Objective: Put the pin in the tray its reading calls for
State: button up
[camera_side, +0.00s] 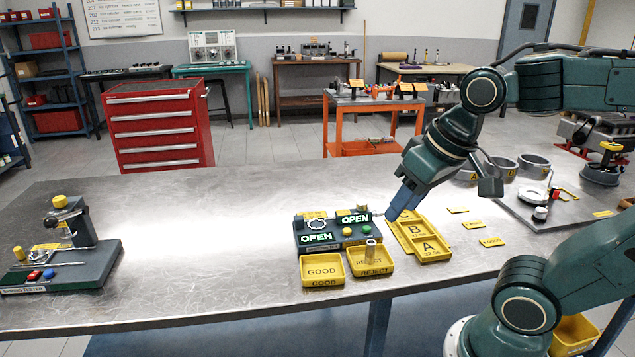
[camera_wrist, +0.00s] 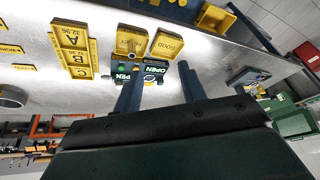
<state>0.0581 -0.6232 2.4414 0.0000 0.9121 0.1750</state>
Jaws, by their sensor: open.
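A grey metal pin (camera_side: 370,251) stands upright in the yellow REJECT tray (camera_side: 383,269). The yellow GOOD tray (camera_side: 322,283) beside it on the left looks empty. Behind them is the dark tester (camera_side: 345,240), with two green displays reading OPEN, a green and a yellow button, and a ring on top. My gripper (camera_side: 392,216) is open, tilted, above the bench at the right of the tester, with nothing between the fingers. In the wrist view my gripper (camera_wrist: 158,88) points over the tester (camera_wrist: 142,77), with the REJECT tray (camera_wrist: 131,42) and GOOD tray (camera_wrist: 167,44) beyond.
A yellow A/B/C tray set (camera_side: 419,240) lies right of the tester, with small yellow tags (camera_side: 473,225) beyond it. Grey rings (camera_side: 503,167) stand farther back. A spring tester (camera_side: 62,262) sits at the far left. The bench between is clear.

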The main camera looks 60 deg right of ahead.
jog(key=shift+s+a+n+t, duration=0.2)
jog(key=shift+s+a+n, duration=0.1)
jog(key=shift+s+n, duration=0.3)
jog(key=shift+s+a+n+t, duration=0.2)
jog(key=shift+s+a+n, duration=0.1)
jog(key=shift+s+n, duration=0.3)
jog(key=shift+w, duration=0.15)
dwell(0.3)
